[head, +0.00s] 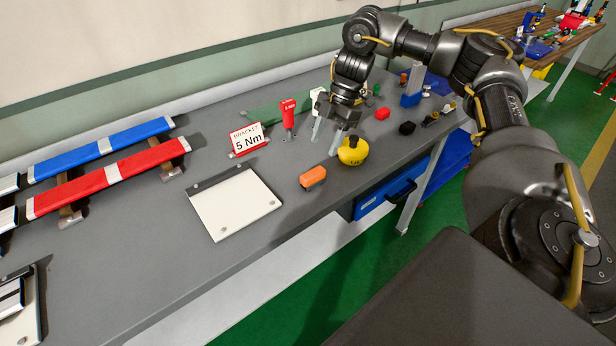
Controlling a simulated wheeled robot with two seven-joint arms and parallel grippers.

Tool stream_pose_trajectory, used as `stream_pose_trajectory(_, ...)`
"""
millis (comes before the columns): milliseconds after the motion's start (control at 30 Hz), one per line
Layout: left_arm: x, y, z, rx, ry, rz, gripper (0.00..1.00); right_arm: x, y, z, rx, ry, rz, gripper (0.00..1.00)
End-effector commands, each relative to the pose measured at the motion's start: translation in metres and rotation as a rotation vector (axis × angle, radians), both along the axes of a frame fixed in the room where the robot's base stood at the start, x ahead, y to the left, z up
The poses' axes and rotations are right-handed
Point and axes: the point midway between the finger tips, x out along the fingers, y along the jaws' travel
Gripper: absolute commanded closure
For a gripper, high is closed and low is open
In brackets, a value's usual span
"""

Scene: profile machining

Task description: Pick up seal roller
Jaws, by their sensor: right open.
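My right gripper (327,138) reaches down over the workbench (130,265), its two pale fingers apart and nothing visible between them. I cannot tell for sure which item is the seal roller. A red-handled upright tool (288,108) stands left of the gripper, apart from it. A white-topped item (317,99) is just behind the gripper and partly hidden by it. A round yellow item with a dark top (353,153) sits close to the right finger; I cannot tell if they touch. My left gripper is not in view.
An orange block (313,177) lies in front of the gripper. A "BRACKET 5 Nm" sign (249,139) and a white plate (233,204) are left. Blue (96,148) and red (110,177) bars lie farther left. Red (382,114) and black (407,128) pieces are right.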

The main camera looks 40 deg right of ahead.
Motion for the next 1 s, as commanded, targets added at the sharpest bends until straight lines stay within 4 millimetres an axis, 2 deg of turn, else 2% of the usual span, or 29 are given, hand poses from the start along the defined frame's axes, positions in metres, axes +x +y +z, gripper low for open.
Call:
stream_pose_trajectory(133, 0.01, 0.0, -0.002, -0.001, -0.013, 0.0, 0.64, 0.002, 0.005, -0.005, 0.0, 0.001, 0.006, 0.47)
stream_pose_trajectory(267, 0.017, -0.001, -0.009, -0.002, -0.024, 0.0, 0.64, 0.003, 0.013, -0.025, 0.001, 0.005, 0.01, 0.47)
stream_pose_trajectory(433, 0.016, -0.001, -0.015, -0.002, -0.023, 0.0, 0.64, 0.004, 0.023, -0.046, 0.001, 0.002, 0.011, 0.47)
stream_pose_trajectory(767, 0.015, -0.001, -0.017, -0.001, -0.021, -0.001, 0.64, 0.003, 0.025, -0.056, 0.0, 0.0, 0.004, 0.47)
stream_pose_trajectory(1000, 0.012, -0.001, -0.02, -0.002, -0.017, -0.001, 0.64, 0.004, 0.034, -0.087, 0.0, 0.002, 0.005, 0.47)
